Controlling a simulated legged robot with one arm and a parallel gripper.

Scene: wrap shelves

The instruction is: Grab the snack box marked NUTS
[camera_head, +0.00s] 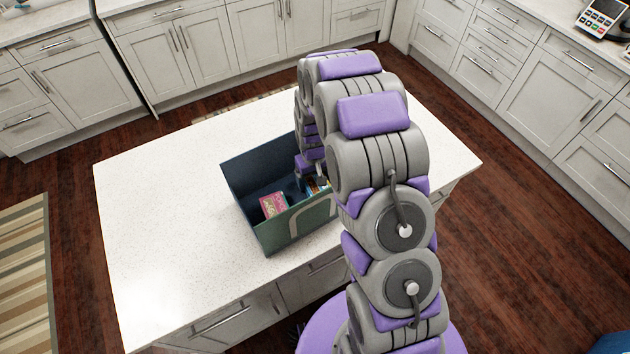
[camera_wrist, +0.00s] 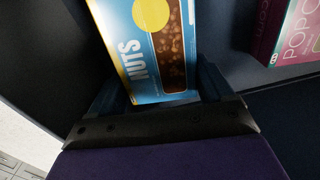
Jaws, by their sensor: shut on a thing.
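The snack box marked NUTS (camera_wrist: 143,45) is blue with a yellow circle and a picture of brown nuts. It fills the upper middle of the wrist view. My gripper (camera_wrist: 160,95) is shut on its lower end, with a finger at either side. In the head view a small part of the NUTS box (camera_head: 316,187) shows inside the dark bin (camera_head: 305,222), beside my arm. Most of it and my gripper's fingertips are hidden there by my arm and the bin wall.
A pink box (camera_head: 273,205) with POPC lettering lies in the bin, left of the NUTS box; in the wrist view it (camera_wrist: 297,35) is at the upper right. The bin stands on a white countertop (camera_head: 160,200) with free room at left. Cabinets surround the island.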

